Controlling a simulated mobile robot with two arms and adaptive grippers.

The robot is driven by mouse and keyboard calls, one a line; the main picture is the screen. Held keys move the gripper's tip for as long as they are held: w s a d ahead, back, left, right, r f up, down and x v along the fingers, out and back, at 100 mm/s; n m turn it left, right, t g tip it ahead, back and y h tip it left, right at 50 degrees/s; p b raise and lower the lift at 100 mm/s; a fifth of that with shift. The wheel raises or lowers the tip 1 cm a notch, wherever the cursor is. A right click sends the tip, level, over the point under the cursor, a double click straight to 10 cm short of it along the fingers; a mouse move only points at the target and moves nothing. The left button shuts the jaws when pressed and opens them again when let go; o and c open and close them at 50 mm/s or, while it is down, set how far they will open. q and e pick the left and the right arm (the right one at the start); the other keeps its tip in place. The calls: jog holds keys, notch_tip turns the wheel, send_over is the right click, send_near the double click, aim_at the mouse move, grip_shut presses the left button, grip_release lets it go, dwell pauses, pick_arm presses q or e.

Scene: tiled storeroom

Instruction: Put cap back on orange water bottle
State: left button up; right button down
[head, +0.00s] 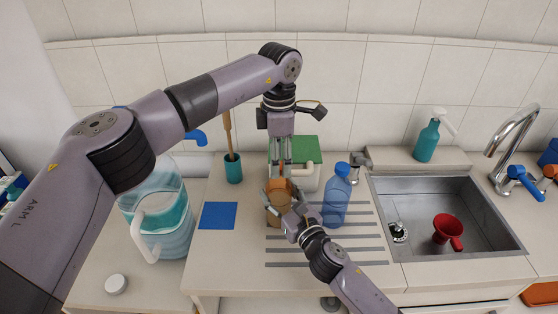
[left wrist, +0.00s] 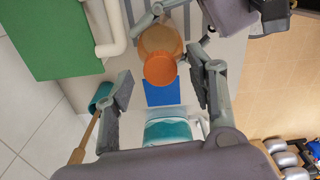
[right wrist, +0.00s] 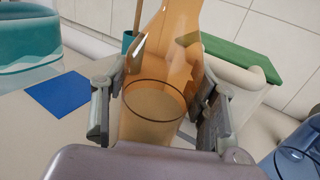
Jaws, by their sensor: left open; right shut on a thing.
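The orange translucent bottle (head: 274,212) stands upright on the ridged drainer part of the counter. My right gripper (right wrist: 162,78) is shut around its body, which fills the middle of the right wrist view (right wrist: 152,108). An orange ridged cap (left wrist: 160,69) shows over the bottle's top in the left wrist view, with the wider bottle body (left wrist: 160,38) behind it. My left gripper (head: 282,170) points down from above the bottle. Its fingers are open, one on each side of the cap and apart from it. I cannot tell how firmly the cap sits on the neck.
A blue bottle (head: 335,207) stands close on the right. A canister with a green top (head: 305,150) is just behind. A teal brush holder (head: 233,170), a flat blue square (head: 218,215) and a large jug (head: 165,238) are left. The sink (head: 418,200) holds a red funnel (head: 446,229).

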pick_arm(q)
notch_tip(320, 180, up, 11)
dwell(0.3)
pick_arm(e)
jog(key=c, duration=0.6)
grip_release()
jog(key=shift+o, duration=0.2)
jog(key=v, duration=1.2)
